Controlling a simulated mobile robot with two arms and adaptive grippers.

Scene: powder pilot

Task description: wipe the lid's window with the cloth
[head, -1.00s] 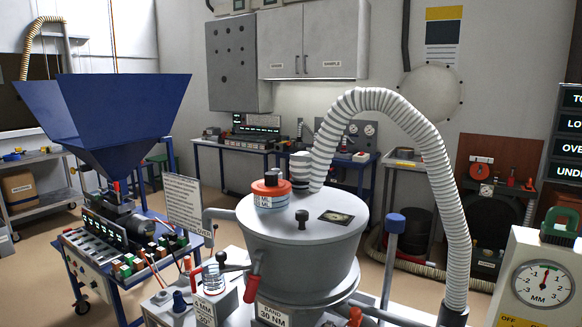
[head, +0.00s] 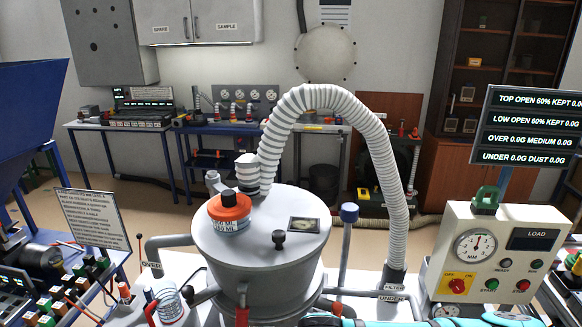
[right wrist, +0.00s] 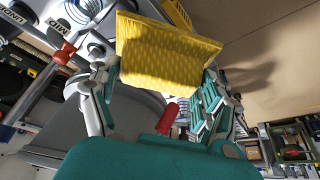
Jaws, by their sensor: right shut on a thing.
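The grey round lid (head: 240,245) tops the vessel in the middle of the head view. Its window (head: 304,225), a small dark-framed rectangle with a pale patch inside, lies on the right part of the lid, beside a black knob (head: 279,240). In the right wrist view my right gripper (right wrist: 160,78) is shut on the yellow cloth (right wrist: 168,52); the cloth hangs clear of the lid. The window cannot be made out in that view. My left gripper is in neither view.
A ribbed hose (head: 345,100) arches from the lid down to the filter port. An orange-lidded jar (head: 230,212) stands on the lid's left. A gauge box (head: 490,255) stands right, below a readout screen (head: 530,125).

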